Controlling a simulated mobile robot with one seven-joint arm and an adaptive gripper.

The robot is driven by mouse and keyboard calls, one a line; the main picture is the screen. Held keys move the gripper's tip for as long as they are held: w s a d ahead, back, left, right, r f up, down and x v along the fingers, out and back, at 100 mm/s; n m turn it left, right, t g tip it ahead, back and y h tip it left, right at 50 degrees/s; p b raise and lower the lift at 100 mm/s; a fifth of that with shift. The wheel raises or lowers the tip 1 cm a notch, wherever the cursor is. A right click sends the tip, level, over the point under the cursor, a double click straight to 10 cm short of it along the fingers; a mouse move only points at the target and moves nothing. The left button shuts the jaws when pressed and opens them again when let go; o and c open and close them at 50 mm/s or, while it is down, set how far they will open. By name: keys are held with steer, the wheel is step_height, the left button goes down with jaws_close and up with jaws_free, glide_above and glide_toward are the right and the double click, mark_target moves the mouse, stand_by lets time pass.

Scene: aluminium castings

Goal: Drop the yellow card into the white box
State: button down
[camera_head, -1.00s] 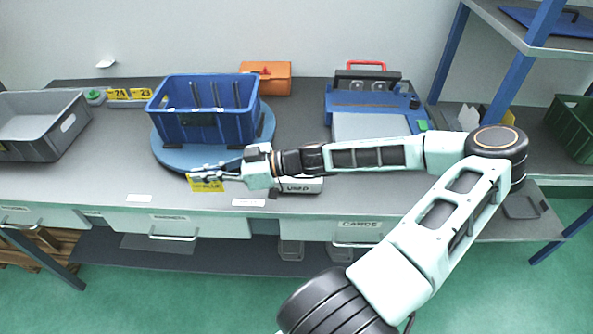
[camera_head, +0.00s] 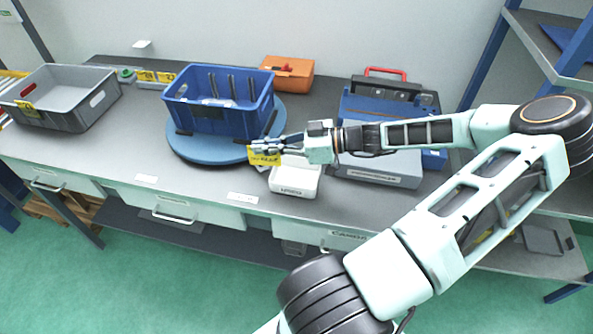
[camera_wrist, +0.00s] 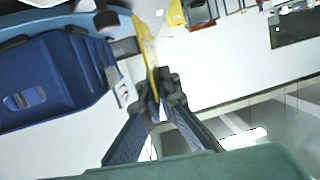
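My gripper (camera_head: 268,149) is shut on the yellow card (camera_head: 264,159), which hangs from the fingertips. The card also shows edge-on between the fingers in the wrist view (camera_wrist: 149,50). A white box (camera_head: 295,182) with a label on its front stands on the bench, just below and right of the card in the head view. My gripper and wrist pass above its back edge and hide part of it. The card is up beside the blue turntable's right front edge, left of the box's opening.
A blue crate (camera_head: 218,123) stands on a round blue turntable (camera_head: 190,150) left of my gripper. A grey crate (camera_head: 75,122) is at the far left. An orange case (camera_head: 287,72) and a blue-grey machine (camera_head: 385,165) stand behind and right.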

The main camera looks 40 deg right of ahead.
steer(key=s+d+r+m+t+h+p, duration=0.1)
steer(key=s+d+r, duration=0.4)
steer(key=d, duration=0.3)
step_height(320, 180, down, 6)
steer(key=b, duration=0.3)
steer(key=shift+d+f, duration=0.2)
steer(key=shift+d, duration=0.15)
steer(key=c, duration=2.7)
jaws_free()
steer(key=o, duration=0.6)
steer(key=shift+d, duration=0.1)
steer(key=v, duration=1.2)
steer(key=shift+s, duration=0.1)
